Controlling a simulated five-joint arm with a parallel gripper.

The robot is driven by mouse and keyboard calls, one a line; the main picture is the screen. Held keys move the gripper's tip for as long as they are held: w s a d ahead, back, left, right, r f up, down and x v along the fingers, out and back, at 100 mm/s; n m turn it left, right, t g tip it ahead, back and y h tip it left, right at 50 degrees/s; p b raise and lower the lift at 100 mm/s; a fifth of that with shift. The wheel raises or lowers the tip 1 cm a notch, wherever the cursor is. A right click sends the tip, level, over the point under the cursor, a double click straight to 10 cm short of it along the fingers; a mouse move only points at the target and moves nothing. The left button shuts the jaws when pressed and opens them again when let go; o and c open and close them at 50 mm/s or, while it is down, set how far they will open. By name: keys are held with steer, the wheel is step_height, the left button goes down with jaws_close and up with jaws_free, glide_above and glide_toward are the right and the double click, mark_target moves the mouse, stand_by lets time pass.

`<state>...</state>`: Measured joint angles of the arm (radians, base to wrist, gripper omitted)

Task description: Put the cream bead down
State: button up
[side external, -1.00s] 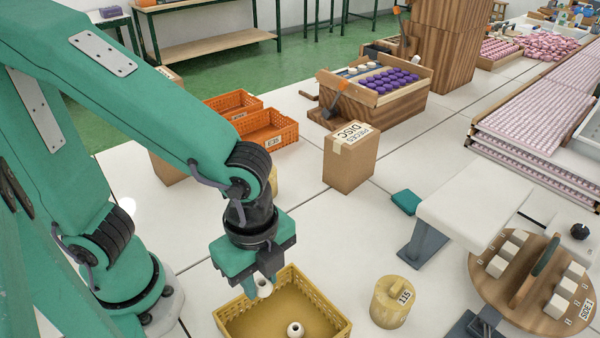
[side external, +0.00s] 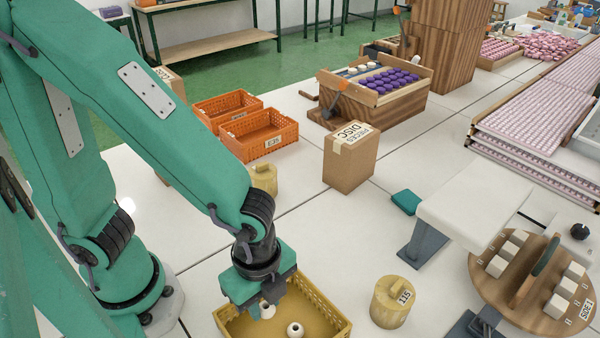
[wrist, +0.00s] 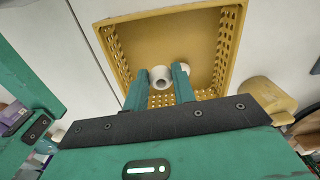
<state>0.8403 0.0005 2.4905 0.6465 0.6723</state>
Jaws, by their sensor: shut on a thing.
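A cream bead (side external: 267,310), a short hollow cylinder, is between the fingertips of my gripper (side external: 265,301). In the wrist view the same bead (wrist: 161,78) shows its open hole between the two green fingers, and my gripper (wrist: 158,84) is shut on it. The bead is low inside the yellow crate (side external: 331,309); I cannot tell whether it touches the floor. A second cream bead (side external: 295,330) lies in the crate just to its right. In the wrist view that bead is partly hidden behind the right finger. The crate (wrist: 224,50) surrounds both beads.
A yellow lidded pot (side external: 390,303) stands right of the crate. A cardboard box (side external: 350,165), orange crates (side external: 270,137) and another yellow pot (side external: 264,180) stand behind. A round wooden board (side external: 520,290) with cream blocks is at far right.

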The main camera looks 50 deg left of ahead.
mark_target(268, 329)
steer(key=shift+f, duration=1.45)
steer(key=shift+f, duration=1.75)
steer(key=shift+f, duration=0.15)
steer(key=o, duration=0.9)
steer(key=shift+o, duration=0.2)
step_height(268, 329, up, 12)
steer(key=shift+r, duration=0.2)
